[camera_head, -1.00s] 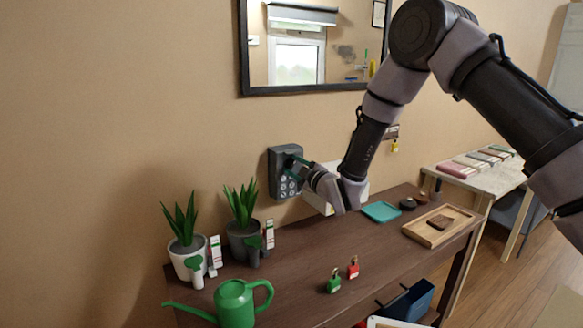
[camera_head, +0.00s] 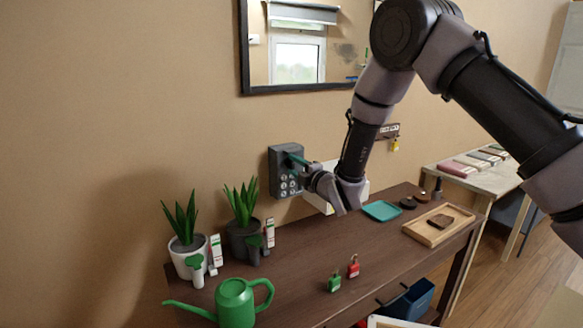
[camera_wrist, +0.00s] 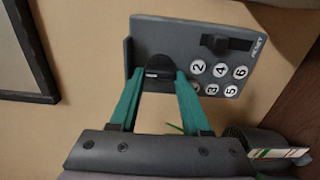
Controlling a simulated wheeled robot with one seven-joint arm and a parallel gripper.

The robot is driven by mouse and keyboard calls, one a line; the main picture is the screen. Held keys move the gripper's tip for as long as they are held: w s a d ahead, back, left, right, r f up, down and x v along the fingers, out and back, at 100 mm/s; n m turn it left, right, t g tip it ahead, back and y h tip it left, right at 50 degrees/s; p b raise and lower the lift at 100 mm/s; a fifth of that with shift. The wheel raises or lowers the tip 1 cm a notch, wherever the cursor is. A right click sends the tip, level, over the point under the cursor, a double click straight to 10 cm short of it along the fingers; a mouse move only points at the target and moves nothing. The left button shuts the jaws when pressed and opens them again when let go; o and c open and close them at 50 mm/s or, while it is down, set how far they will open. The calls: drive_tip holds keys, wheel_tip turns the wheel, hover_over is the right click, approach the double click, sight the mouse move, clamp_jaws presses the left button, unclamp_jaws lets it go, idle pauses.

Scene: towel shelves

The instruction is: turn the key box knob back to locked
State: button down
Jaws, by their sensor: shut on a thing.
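The grey key box (camera_head: 275,176) is fixed to the wall above the dark wooden table. In the wrist view the key box (camera_wrist: 188,32) shows numbered white buttons on its face. A black knob (camera_wrist: 155,64) sits at one end of the face. My gripper (camera_wrist: 158,76) has its green fingers on either side of this knob, shut on it. In the head view my gripper (camera_head: 292,157) reaches the upper part of the box face. The knob itself is hidden there. I cannot read a lock mark beside the knob.
A second dark raised part (camera_wrist: 214,43) is on the box face. Two potted plants (camera_head: 190,256) and a green watering can (camera_head: 236,303) stand at the table's left. Green (camera_head: 334,283) and red (camera_head: 353,267) padlocks lie near the front. A mirror (camera_head: 243,50) hangs above.

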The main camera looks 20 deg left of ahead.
idle(0.4)
drive_tip(key=shift+c, duration=1.8)
unclamp_jaws()
